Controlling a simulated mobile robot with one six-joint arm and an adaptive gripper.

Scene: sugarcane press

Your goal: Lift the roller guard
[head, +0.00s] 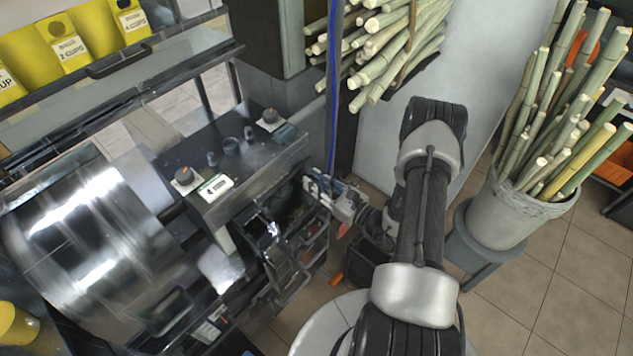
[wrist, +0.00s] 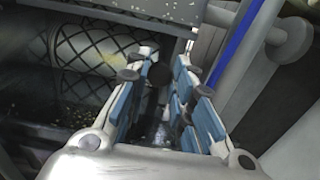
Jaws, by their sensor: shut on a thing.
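The sugarcane press (head: 240,165) is a dark metal cabinet with knobs on top. Its front opening shows a metal frame that looks like the roller guard (head: 285,262). My gripper (head: 312,185) is at the press's right front corner, above and to the right of that frame. In the wrist view, my gripper (wrist: 165,82) has its blue-padded fingers closed around a dark part between them. The fingers hide most of this part, which I take to be the guard's edge. A roller with a diamond pattern (wrist: 88,48) lies left of the fingers.
A blue upright hose (head: 334,90) runs close behind my gripper and shows at the right in the wrist view (wrist: 228,45). A bucket of cane (head: 505,215) stands on a stool at the right. Cut cane (head: 385,45) lies above. Tiled floor (head: 510,285) is open at lower right.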

